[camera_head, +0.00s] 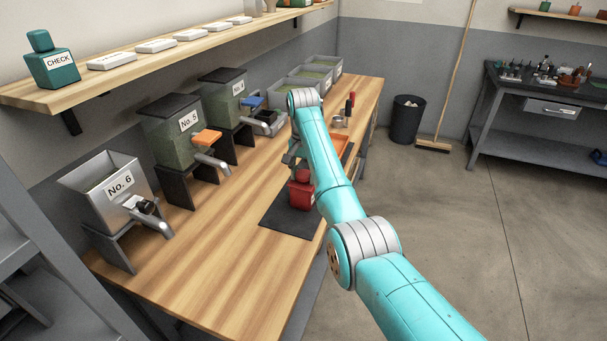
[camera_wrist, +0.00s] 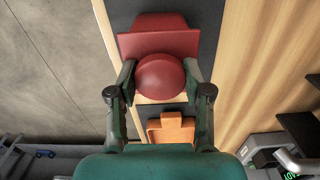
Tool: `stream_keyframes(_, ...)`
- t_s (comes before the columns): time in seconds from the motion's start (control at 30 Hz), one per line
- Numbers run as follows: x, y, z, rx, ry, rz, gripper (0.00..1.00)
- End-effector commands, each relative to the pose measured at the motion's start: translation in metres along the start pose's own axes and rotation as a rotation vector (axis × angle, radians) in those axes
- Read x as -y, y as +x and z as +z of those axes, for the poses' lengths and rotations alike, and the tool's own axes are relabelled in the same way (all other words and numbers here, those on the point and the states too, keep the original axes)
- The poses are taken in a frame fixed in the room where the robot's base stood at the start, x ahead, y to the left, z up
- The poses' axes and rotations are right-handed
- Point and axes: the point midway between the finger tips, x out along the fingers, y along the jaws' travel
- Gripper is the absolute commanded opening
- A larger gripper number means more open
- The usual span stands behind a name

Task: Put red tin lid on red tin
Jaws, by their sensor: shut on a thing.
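The red tin (camera_head: 301,195) stands upright on a dark mat at the front edge of the wooden bench. It also shows in the wrist view (camera_wrist: 158,42), just beyond my fingertips. The red tin lid (camera_head: 303,174) is a rounded red piece right over the tin. In the wrist view the lid (camera_wrist: 160,78) sits between my two fingers. My gripper (camera_wrist: 160,80) is shut on it. The lid overlaps the tin in both views, so I cannot tell whether they touch. My arm hides part of the gripper in the head view.
The dark mat (camera_head: 287,222) lies under the tin. An orange tray (camera_wrist: 172,128) lies close by on the bench. Hoppers, including No. 6 (camera_head: 100,185) and No. 5 (camera_head: 168,135), line the left side. The bench's front left (camera_head: 200,260) is clear. A black bin (camera_head: 407,120) stands on the floor.

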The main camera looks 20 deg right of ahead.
Motion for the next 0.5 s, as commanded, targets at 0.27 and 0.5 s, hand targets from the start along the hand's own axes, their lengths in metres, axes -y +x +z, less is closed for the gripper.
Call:
stream_keyframes(0.27, 0.0, 0.0, 0.0, 0.0, 0.0, 0.0, 0.79)
stream_keyframes(0.5, 0.0, 0.0, 0.0, 0.0, 0.0, 0.0, 0.79)
